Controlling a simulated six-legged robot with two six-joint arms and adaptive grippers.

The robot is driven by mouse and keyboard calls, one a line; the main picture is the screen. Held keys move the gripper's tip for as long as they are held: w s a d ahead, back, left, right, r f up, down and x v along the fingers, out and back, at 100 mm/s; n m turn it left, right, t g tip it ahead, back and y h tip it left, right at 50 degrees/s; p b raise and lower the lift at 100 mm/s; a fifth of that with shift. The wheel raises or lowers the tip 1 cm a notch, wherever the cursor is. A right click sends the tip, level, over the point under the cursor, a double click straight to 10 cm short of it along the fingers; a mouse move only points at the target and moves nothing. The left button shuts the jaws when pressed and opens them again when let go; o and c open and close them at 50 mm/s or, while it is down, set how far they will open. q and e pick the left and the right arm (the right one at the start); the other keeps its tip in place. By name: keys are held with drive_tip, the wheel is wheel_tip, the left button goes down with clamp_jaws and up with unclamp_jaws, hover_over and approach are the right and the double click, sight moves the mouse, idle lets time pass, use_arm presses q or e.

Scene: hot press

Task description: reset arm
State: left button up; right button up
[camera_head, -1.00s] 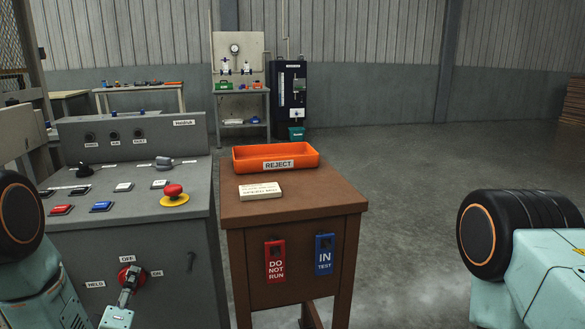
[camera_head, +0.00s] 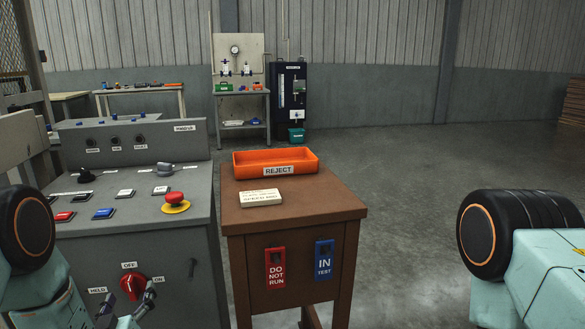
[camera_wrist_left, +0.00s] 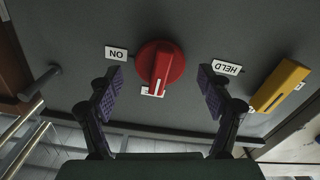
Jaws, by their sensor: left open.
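My left gripper (camera_head: 132,303) is open and empty at the front face of the grey control cabinet (camera_head: 180,240). A red rotary knob (camera_head: 132,285) sits there among OFF, ON and HELD labels. In the left wrist view the open fingers (camera_wrist_left: 160,84) stand apart on either side of the red knob (camera_wrist_left: 160,60), with gaps between. Its ON label (camera_wrist_left: 116,53) is at left and its HELD label (camera_wrist_left: 227,67) at right. My right gripper is out of view; only part of my right arm shows.
A brown stand (camera_head: 293,215) beside the cabinet carries an orange REJECT tray (camera_head: 276,169) and a cream block (camera_head: 261,198). Red (camera_head: 275,265) and blue (camera_head: 325,258) tags hang on its front. A yellow part (camera_wrist_left: 280,86) is near HELD. The floor right of the stand is clear.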

use_arm(q)
drive_tip(key=shift+m, duration=1.3)
drive_tip(key=shift+d+f, duration=0.1)
drive_tip(key=shift+d, duration=0.05)
